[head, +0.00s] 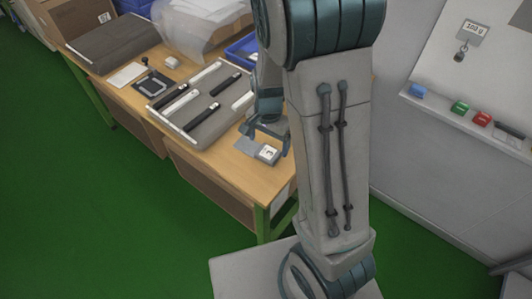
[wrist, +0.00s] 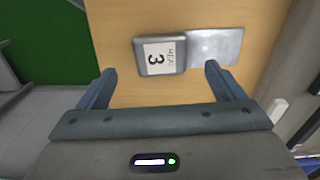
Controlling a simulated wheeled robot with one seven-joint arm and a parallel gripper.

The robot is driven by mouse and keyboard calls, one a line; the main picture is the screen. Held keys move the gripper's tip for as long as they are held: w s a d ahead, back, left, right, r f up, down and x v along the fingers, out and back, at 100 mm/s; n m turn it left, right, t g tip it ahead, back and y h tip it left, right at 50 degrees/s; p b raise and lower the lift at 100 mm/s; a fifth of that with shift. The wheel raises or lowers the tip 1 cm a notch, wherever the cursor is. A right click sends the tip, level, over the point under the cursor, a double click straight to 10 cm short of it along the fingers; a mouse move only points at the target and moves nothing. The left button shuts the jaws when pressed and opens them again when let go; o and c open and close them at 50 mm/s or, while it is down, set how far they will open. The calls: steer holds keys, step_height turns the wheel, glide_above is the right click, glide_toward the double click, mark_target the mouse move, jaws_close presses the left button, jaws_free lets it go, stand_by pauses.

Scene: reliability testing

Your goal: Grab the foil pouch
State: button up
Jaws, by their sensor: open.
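A flat silvery foil pouch (wrist: 215,46) lies on the wooden table, to the right of a small grey box with a "3" label (wrist: 158,54) in the wrist view. The pouch and box look to be touching or nearly so. In the head view the pouch (head: 247,147) lies left of the labelled box (head: 268,153) near the table's front edge. My gripper (wrist: 160,72) is open and empty. Its fingers stand to either side of the box's front, with the right finger close to the pouch's lower edge. The gripper also shows in the head view (head: 267,138), partly hidden by my arm.
A grey tray (head: 211,131) with several black and white bars lies left of the pouch. Blue bins (head: 241,50) and clear plastic bags (head: 195,28) are behind. A whiteboard ledge (head: 465,122) with coloured items is at right. The green floor (head: 60,200) in front is clear.

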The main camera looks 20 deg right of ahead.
mark_target(268, 152)
step_height(268, 152, down, 4)
steer(key=shift+f, duration=0.25)
steer(key=c, duration=1.1)
steer(key=shift+o, duration=0.2)
steer(key=shift+w+r, duration=0.1)
steer(key=shift+r, duration=0.1)
